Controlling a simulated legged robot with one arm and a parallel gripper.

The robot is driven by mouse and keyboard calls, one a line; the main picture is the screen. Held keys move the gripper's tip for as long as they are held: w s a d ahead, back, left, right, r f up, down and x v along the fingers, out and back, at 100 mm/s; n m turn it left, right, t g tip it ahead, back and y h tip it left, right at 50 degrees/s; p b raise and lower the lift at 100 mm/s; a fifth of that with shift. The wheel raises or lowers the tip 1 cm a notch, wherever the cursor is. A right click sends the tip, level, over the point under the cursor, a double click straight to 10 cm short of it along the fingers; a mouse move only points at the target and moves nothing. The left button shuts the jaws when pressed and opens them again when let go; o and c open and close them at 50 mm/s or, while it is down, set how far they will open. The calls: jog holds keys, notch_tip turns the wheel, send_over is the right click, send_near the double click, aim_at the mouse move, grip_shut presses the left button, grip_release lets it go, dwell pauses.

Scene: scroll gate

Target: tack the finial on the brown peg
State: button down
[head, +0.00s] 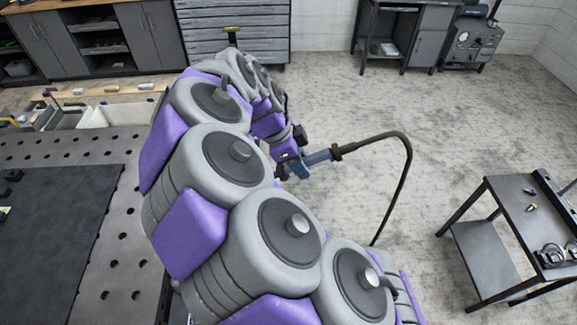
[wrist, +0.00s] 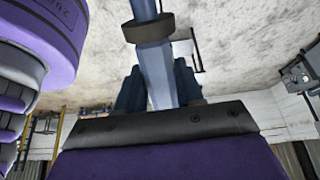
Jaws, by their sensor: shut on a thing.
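My gripper (head: 292,166) is shut on the blue handle (head: 319,157) of a tool. A dark collar sits on the handle, and a long dark rod or hose (head: 408,165) runs right from it and bends down. In the wrist view the blue-grey handle (wrist: 156,72) stands between the dark fingers, with the dark collar (wrist: 148,27) above them. The tool is held in the air, apart from the tables. I cannot make out the finial or the brown peg in either view.
A perforated metal table (head: 122,222) with a dark mat (head: 55,240) lies at left. A dark cart (head: 520,205) with small items stands at right. Cabinets (head: 95,42) and a drawer unit (head: 235,30) line the back. Open floor (head: 360,85) lies between.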

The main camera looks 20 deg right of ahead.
aim_at(276, 171)
jog(key=shift+d, duration=0.25)
jog(key=shift+w+a+f+b, duration=0.2)
jog(key=shift+a+f+b, duration=0.1)
jog(key=shift+b, duration=0.1)
jog(key=a, duration=0.1)
jog(key=a+f, duration=0.1)
jog(key=a, duration=0.1)
jog(key=w+a+f+b, duration=0.1)
jog(key=a, duration=0.1)
jog(key=shift+w+a, duration=0.1)
jog(key=shift+a, duration=0.05)
jog(key=shift+d+f, duration=0.1)
jog(key=shift+d, duration=0.2)
jog(key=c, duration=1.2)
grip_release()
jog(key=shift+c, duration=0.2)
jog(key=shift+a, duration=0.4)
jog(key=c, duration=0.5)
jog(key=shift+c, duration=0.5)
jog(key=shift+d, duration=0.1)
grip_shut()
